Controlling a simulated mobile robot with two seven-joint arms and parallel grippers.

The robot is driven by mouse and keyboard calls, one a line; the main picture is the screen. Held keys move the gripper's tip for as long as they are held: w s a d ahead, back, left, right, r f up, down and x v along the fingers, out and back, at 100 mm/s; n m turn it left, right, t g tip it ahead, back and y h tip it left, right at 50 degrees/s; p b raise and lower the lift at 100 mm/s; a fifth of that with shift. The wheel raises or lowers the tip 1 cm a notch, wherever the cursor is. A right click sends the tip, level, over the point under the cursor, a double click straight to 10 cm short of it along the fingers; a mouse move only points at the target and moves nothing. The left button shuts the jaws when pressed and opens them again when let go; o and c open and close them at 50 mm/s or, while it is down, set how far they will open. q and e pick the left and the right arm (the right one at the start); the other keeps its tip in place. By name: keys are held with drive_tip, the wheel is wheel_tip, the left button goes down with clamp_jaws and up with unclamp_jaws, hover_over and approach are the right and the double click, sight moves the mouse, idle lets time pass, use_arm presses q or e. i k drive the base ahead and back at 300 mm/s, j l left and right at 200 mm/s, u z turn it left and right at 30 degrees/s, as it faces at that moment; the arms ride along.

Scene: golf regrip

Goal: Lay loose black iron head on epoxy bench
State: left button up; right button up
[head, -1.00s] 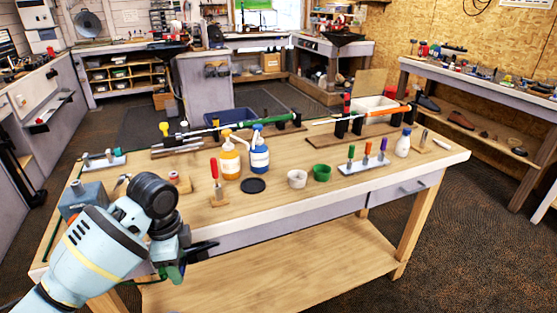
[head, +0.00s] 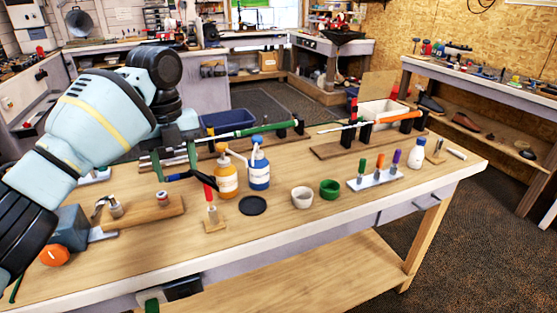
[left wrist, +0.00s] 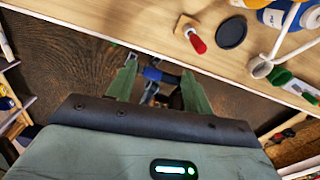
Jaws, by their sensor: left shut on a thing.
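What seems to be my right gripper (head: 152,306) shows only as a green tip and dark body at the bottom edge, below the bench front.
Orange-banded (head: 226,182) and blue-banded (head: 259,172) pump bottles, a black disc (head: 253,206), a white cup (head: 302,198) and a green cup (head: 329,189) stand mid-bench. Golf clubs rest in supports at the back. A vise (head: 72,228) is at left. The front strip is clear.

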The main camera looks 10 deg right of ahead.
sight(168, 186)
drive_tip(key=i, duration=1.15)
